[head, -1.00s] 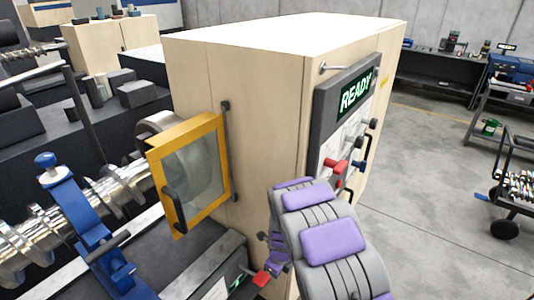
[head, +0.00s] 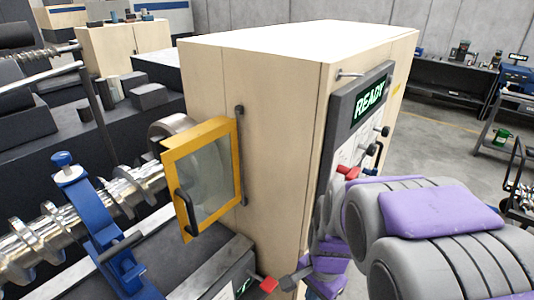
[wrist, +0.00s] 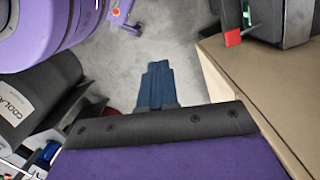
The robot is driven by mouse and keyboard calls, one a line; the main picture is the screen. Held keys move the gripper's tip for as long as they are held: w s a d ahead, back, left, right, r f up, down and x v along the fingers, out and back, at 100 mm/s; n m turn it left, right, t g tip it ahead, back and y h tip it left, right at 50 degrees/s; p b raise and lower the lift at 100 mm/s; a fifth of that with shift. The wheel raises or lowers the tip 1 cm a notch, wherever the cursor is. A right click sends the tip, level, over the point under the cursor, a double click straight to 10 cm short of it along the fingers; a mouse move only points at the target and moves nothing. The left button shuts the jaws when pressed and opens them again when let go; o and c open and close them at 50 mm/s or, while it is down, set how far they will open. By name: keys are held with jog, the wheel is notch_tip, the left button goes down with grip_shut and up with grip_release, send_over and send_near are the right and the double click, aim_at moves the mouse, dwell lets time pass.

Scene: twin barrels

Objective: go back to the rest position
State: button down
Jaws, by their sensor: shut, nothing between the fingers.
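My arm, grey with purple pads, reaches in from the lower right of the head view, and its bulky links hide part of the floor and the lower control panel. My gripper (wrist: 158,82) shows in the wrist view as dark blue fingers closed together over bare grey floor, with nothing between them. In the head view, the end of the arm is low beside the cabinet's front corner, partly hidden by its own links; the fingers are hard to make out there.
The pale cabinet (head: 265,110) stands close to my arm, with a READY panel (head: 370,97) and an open yellow-framed door (head: 168,155). A red lever (head: 268,284) sticks out low, near the arm's end. Open floor (head: 425,135) is at right.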

jog(key=s+d+r+n, duration=0.2)
jog(key=s+n, duration=0.3)
jog(key=s, duration=0.4)
jog(key=s+d+r+n+g+h, duration=0.1)
jog(key=s+d+r+n, duration=0.2)
jog(key=s, duration=0.5)
jog(key=shift+s+r+n, duration=0.35)
jog(key=shift+r+n, duration=0.25)
jog(key=shift+n, duration=0.5)
jog(key=shift+a, duration=0.35)
jog(key=shift+d, duration=0.15)
